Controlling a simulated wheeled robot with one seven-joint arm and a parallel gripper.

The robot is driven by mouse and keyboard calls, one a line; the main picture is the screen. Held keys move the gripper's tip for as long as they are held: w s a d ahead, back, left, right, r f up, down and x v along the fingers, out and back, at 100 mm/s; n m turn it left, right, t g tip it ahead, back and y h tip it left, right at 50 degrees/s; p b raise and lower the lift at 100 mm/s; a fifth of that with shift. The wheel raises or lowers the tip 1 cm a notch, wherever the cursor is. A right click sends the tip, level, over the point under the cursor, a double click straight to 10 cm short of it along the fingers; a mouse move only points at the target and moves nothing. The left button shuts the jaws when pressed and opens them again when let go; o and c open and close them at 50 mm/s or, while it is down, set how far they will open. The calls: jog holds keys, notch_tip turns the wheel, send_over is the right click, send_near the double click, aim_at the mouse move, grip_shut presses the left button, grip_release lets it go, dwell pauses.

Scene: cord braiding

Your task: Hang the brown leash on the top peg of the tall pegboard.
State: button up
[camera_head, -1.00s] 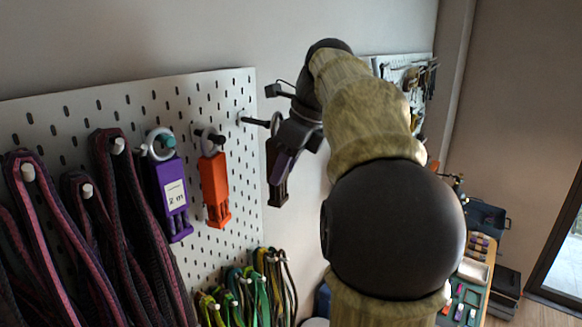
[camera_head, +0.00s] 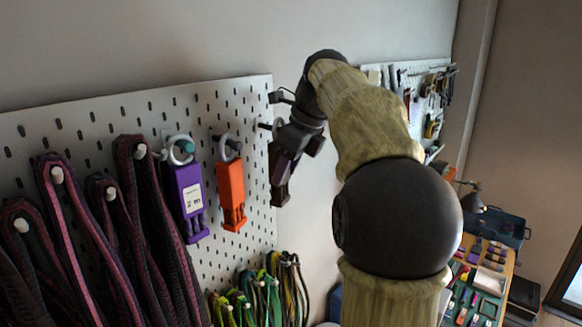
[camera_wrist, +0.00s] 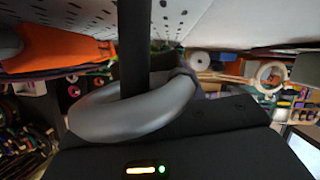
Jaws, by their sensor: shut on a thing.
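The tall pegboard (camera_head: 215,105) is pale and stands along the wall on the left. The brown leash (camera_head: 280,188) is a dark block that hangs below my gripper (camera_head: 285,148), which is shut on it. Its grey ring (camera_head: 278,130) is beside a dark peg (camera_head: 264,126) at the board's upper right edge. In the wrist view the grey ring (camera_wrist: 135,112) is large, and a black bar (camera_wrist: 133,45) crosses its opening. I cannot tell whether that bar is the peg through the ring. My gripper hides part of the leash.
An orange leash (camera_head: 231,195) and a purple one (camera_head: 188,200) hang on pegs just left of my gripper. Braided cords (camera_head: 70,215) fill the board's left side. Green and yellow cords (camera_head: 265,290) hang below. A smaller tool board (camera_head: 410,75) is behind my arm.

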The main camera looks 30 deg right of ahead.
jog(key=shift+w+a+f+p, duration=0.25)
jog(key=shift+w+p, duration=0.05)
jog(key=shift+w, duration=0.05)
dwell(0.5)
jog(key=o, duration=1.2)
jog(key=shift+c, duration=0.2)
